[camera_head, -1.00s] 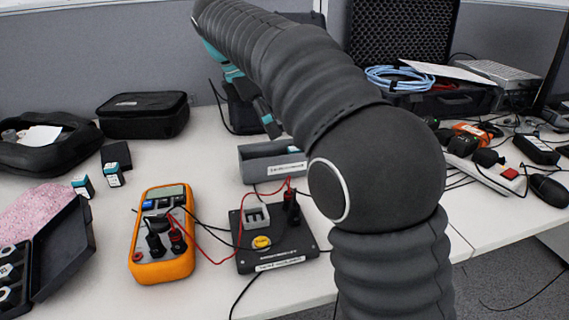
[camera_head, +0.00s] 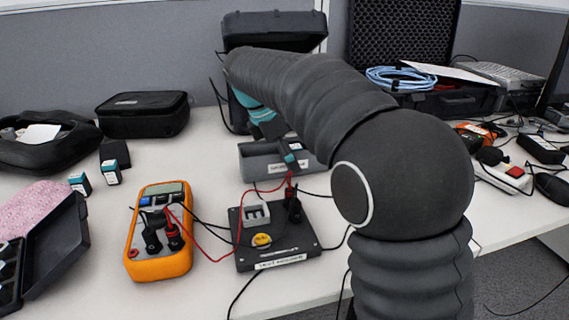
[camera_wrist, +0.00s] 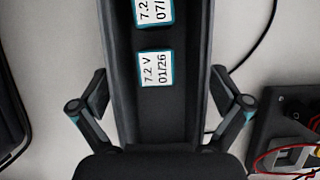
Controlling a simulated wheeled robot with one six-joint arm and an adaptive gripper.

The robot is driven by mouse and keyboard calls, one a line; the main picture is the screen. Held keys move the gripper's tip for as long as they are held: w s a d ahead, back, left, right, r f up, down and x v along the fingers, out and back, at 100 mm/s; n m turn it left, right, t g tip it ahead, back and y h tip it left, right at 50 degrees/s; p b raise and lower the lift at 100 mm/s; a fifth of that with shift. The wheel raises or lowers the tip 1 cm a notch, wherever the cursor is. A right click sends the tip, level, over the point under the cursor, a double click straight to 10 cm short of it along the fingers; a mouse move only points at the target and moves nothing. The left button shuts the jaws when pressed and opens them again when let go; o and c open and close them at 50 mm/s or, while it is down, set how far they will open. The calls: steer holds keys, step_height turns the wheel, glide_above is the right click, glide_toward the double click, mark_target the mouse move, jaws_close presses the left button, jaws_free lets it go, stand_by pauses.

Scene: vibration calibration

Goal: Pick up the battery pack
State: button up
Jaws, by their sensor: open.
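Two dark battery packs with white, teal-edged labels lie in line in the wrist view. The nearer battery pack (camera_wrist: 156,69) reads "7.2 V 01/26"; the farther battery pack (camera_wrist: 154,11) is cut off by the top edge. They sit in a long dark grey tray (camera_wrist: 202,45). My gripper (camera_wrist: 158,82) is open, one finger on each side of the tray, with nothing held.
An orange multimeter (camera_head: 160,262) and a black test module (camera_head: 276,240) stand in front, joined by red and black leads. An open black case (camera_head: 50,255) lies at left. A black pouch (camera_head: 143,114) is behind. Cables and a power strip (camera_head: 500,175) fill the right.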

steer(key=c, duration=1.6)
steer(key=shift+c, duration=0.7)
steer(key=shift+r, duration=0.15)
